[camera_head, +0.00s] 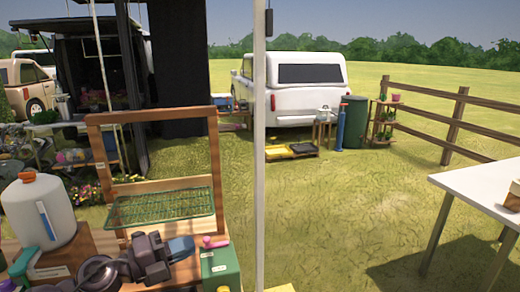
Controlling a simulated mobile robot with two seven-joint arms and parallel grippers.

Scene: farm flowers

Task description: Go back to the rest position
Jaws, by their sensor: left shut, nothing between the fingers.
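My left gripper (182,248) is at the lower left, above the wooden table with the white jug. My dark arm comes in from the left edge to it. The gripper is shut and holds nothing. Its tip is just left of a small pink object (215,242) at the green box; whether they touch I cannot tell. My right gripper is not in view.
A white jug (38,208) stands left of my arm. A wooden frame with a green wire shelf (160,207) rises behind the gripper. A green box (219,265) is to its right. A white pole (259,150) stands mid-view. A white table (490,190) is at right, with open grass between.

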